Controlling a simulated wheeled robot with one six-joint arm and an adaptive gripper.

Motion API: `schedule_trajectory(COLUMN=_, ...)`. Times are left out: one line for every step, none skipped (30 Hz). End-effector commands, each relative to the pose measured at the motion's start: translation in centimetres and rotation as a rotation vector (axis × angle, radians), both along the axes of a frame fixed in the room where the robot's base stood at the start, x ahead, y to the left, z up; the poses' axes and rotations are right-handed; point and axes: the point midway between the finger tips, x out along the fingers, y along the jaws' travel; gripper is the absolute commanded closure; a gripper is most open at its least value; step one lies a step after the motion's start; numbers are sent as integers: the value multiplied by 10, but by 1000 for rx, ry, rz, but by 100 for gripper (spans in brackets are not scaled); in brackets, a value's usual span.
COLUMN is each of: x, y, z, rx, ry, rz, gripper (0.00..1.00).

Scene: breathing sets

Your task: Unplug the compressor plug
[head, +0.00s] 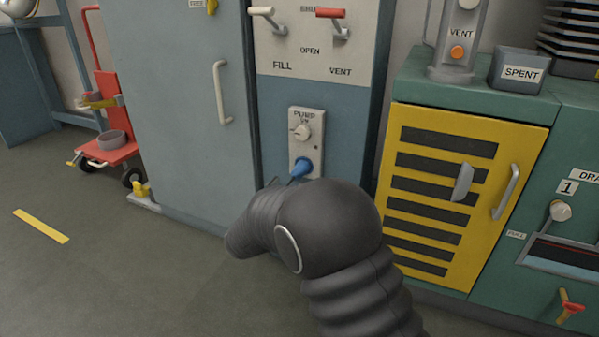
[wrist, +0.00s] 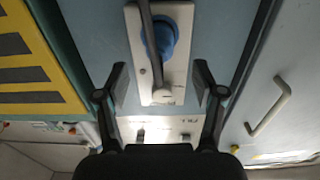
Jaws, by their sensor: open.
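The blue compressor plug (head: 302,167) sits in the lower part of the pale plate marked PUMP (head: 307,125), below a round knob. In the wrist view the blue plug (wrist: 160,38) shows between and beyond the fingers, with a dark cord-like strip crossing in front of it. My gripper (wrist: 161,82) is open, one finger on each side of the plate, with nothing held. In the head view my dark wrist hides most of the gripper, just below the plug. I cannot tell whether a finger touches the plate.
Above the plate are two levers, FILL (head: 262,12) and VENT (head: 331,14). A grey cabinet door (head: 185,100) with a handle stands left. A yellow louvred door (head: 460,190) is on the right. A red trolley (head: 108,140) stands far left. The floor at left is open.

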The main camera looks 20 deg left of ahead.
Motion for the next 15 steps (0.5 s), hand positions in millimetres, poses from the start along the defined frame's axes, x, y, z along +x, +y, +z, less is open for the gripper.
schedule_trajectory(x=1, y=0, z=0, rx=0, ry=0, rz=0, gripper=31)
schedule_trajectory(x=1, y=0, z=0, rx=0, ry=0, rz=0, gripper=31)
schedule_trajectory(x=3, y=-1, z=0, rx=0, ry=0, rz=0, gripper=31)
schedule_trajectory(x=4, y=-1, z=0, rx=0, ry=0, rz=0, gripper=31)
schedule_trajectory(x=6, y=-1, z=0, rx=0, ry=0, rz=0, gripper=31)
schedule_trajectory(x=9, y=-1, z=0, rx=0, ry=0, rz=0, gripper=31)
schedule_trajectory(x=11, y=-1, z=0, rx=0, ry=0, rz=0, gripper=31)
schedule_trajectory(x=14, y=-1, z=0, rx=0, ry=1, rz=0, gripper=31)
schedule_trajectory(x=19, y=-2, z=0, rx=0, ry=1, rz=0, gripper=31)
schedule_trajectory(x=23, y=-2, z=0, rx=1, ry=0, rz=-1, gripper=31)
schedule_trajectory(x=27, y=-3, z=0, rx=1, ry=0, rz=-2, gripper=31)
schedule_trajectory(x=32, y=-3, z=0, rx=1, ry=0, rz=-2, gripper=31)
schedule_trajectory(x=35, y=-3, z=0, rx=1, ry=0, rz=-1, gripper=31)
schedule_trajectory(x=39, y=-3, z=0, rx=2, ry=1, rz=-1, gripper=31)
schedule_trajectory(x=44, y=-4, z=-1, rx=1, ry=1, rz=-1, gripper=31)
